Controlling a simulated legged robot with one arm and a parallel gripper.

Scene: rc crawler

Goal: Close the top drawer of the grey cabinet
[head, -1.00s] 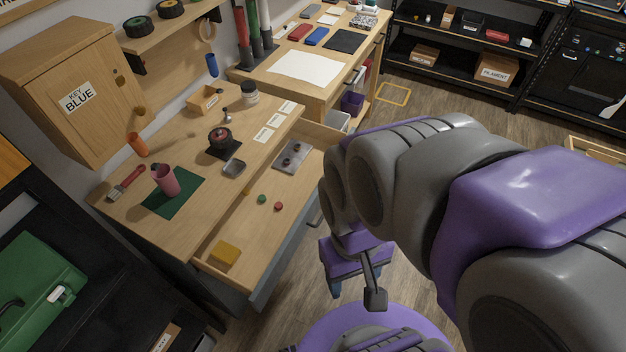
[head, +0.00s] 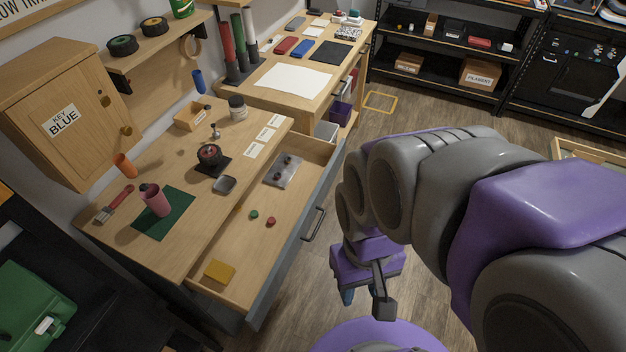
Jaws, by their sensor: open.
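The grey cabinet has a wooden worktop (head: 185,235), and its top drawer (head: 262,240) is pulled well out towards my arm. The drawer's grey front panel (head: 290,248) carries a dark handle (head: 314,225). Inside lie a yellow block (head: 219,271), a green and a red disc, and a clear tray (head: 283,170) with small dark parts. My gripper (head: 350,294) is low, to the right of the drawer front and apart from it. It is open and looks empty, with blue-tipped fingers partly hidden behind my arm.
On the worktop are a pink cup (head: 157,201) on a green mat (head: 166,217), a red brush, a wheel and a small wooden box. A wooden wall cabinet (head: 58,118) hangs at left. Wood floor (head: 415,285) is free around my gripper.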

